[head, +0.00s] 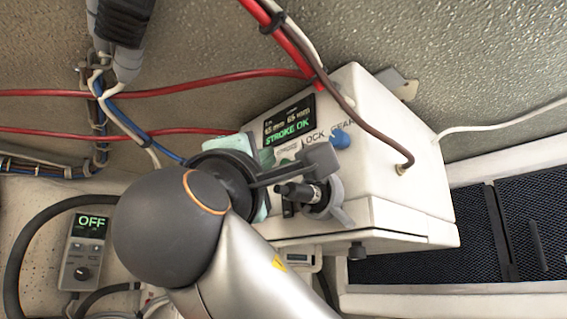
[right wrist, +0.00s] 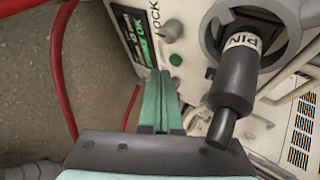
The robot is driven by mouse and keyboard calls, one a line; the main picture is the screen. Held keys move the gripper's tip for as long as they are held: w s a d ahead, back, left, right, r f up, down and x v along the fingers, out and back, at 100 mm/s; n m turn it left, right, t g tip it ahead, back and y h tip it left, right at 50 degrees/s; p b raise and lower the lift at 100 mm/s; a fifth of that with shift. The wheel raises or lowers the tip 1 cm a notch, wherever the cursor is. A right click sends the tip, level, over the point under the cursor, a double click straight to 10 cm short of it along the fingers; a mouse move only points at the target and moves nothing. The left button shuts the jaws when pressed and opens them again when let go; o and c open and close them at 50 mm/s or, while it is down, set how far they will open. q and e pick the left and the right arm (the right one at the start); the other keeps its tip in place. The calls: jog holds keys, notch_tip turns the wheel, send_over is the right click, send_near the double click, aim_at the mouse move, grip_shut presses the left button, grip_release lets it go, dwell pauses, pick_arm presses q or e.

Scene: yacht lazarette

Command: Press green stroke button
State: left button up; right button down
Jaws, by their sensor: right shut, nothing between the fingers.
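The green stroke button (right wrist: 176,60) is a small round button on the white box's front panel, seen in the right wrist view. In the head view my right arm and wrist cover it. My right gripper (right wrist: 160,74) has teal fingers, shut and empty, pointing at the panel. Its tips appear close to the button, just below and left of it; I cannot tell whether they touch it. The white box (head: 370,130) carries a display (head: 289,122) reading "STROKE OK" in green. My left gripper is not in view.
A black handle with a "PIN" label (right wrist: 233,92) stands out right of my fingers. A blue knob (head: 340,138) is on the box. Red cables (head: 215,80) cross behind the wrist. A small control unit reading "OFF" (head: 85,250) is at the left.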

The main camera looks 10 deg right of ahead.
jog(key=s+a, duration=0.1)
jog(key=a, duration=0.1)
jog(key=s+a, duration=0.2)
jog(key=shift+w, duration=0.1)
dwell(1.0)
